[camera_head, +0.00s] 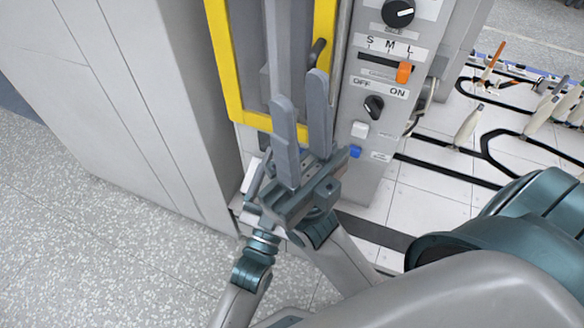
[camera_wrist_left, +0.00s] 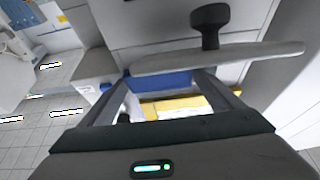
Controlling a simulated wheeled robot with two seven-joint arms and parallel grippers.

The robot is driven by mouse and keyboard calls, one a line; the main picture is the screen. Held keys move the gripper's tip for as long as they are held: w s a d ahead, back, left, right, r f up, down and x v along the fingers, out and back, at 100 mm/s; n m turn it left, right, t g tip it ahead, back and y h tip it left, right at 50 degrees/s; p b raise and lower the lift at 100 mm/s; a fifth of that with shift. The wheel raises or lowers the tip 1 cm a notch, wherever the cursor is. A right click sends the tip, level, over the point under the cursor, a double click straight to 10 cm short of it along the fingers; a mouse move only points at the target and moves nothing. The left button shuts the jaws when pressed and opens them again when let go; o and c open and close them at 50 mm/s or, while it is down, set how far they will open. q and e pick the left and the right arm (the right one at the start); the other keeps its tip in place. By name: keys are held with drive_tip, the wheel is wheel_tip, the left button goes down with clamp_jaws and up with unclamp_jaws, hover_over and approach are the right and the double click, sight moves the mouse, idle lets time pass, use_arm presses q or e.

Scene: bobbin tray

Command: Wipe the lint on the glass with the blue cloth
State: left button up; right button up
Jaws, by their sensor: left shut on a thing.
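The glass (camera_head: 253,50) sits in a yellow frame (camera_head: 226,62) on the front of the grey machine in the head view. I cannot make out lint on it. My right gripper (camera_head: 301,92) is open and empty, its two grey fingers apart in front of the frame's lower part. My left gripper is mostly hidden behind the right one in the head view. In the left wrist view, my left gripper (camera_wrist_left: 160,88) is shut on the blue cloth (camera_wrist_left: 165,80), which spans between its fingertips.
A control panel with dials and an orange slider (camera_head: 404,72) stands right of the frame. A black handle (camera_head: 316,52) sits by the glass. A grey slab and black knob (camera_wrist_left: 209,20) lie beyond the cloth. Cables and bobbins (camera_head: 468,125) are at right; the left floor is clear.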

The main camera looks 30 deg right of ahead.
sight(259, 140)
use_arm(q)
drive_tip(key=shift+w+a, duration=1)
drive_tip(key=shift+w, duration=0.25)
drive_tip(key=shift+w+p, duration=0.1)
drive_tip(key=shift+p, duration=0.2)
drive_tip(key=shift+w+a, duration=0.5)
drive_tip(key=shift+w, duration=0.05)
drive_tip(key=shift+w+a, duration=0.5)
drive_tip(key=shift+w, duration=0.1)
drive_tip(key=shift+w+a, duration=0.1)
drive_tip(key=shift+w+a, duration=0.4)
drive_tip(key=shift+w, duration=0.25)
drive_tip(key=shift+w+a, duration=0.4)
drive_tip(key=shift+w, duration=0.2)
drive_tip(key=shift+a, duration=0.1)
